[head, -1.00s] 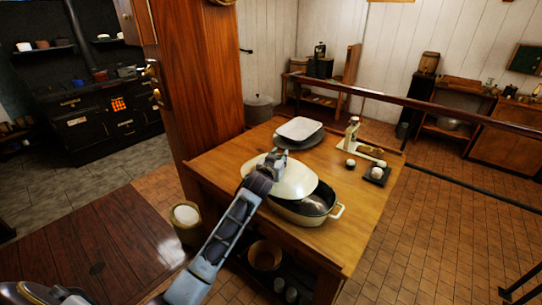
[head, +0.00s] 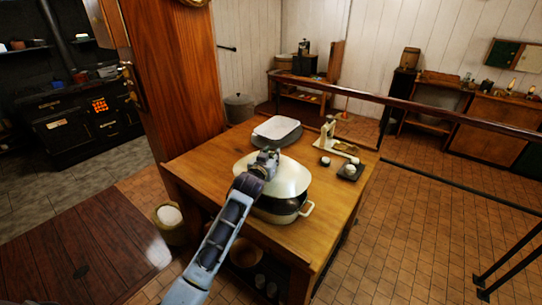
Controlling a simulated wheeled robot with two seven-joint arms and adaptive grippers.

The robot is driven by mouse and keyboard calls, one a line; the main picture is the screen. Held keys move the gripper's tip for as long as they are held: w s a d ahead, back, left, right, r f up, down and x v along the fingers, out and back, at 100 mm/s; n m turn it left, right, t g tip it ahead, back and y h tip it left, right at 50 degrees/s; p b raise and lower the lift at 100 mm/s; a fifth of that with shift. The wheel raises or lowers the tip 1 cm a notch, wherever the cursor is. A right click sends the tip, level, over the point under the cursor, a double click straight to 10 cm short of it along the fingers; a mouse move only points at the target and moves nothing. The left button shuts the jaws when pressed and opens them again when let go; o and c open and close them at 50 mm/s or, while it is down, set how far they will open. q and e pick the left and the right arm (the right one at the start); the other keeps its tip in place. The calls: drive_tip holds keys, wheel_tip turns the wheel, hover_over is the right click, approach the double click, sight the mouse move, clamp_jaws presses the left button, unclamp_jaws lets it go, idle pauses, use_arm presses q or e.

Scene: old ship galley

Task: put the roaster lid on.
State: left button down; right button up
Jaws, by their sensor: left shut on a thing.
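The cream roaster lid (head: 287,176) is over the oval roaster (head: 283,216), which stands on the wooden table (head: 205,164). The roaster has a cream handle (head: 307,209) at its right end and a dark inside. A dark strip shows between the lid's near edge and the roaster's rim, so I cannot tell whether the lid touches the rim all round. My left gripper (head: 266,157) is shut on the lid at its top; the arm and hand hide the lid's near left part and the grip itself. My right gripper is not in view.
A white tray on a dark plate (head: 277,129) lies behind the lid. A cream scale (head: 330,136) and a small dark tray with white round things (head: 350,171) stand at the right back.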

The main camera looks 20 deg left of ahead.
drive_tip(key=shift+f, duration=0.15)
use_arm(q)
drive_tip(key=shift+f+b, duration=2.85)
drive_tip(key=shift+f, duration=0.05)
drive_tip(key=shift+f+b, duration=0.3)
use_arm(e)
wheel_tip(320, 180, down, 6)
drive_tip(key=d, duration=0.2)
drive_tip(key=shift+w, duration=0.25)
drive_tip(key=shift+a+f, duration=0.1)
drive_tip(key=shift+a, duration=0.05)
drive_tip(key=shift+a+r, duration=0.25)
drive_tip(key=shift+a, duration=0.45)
use_arm(q)
drive_tip(key=shift+f, duration=0.1)
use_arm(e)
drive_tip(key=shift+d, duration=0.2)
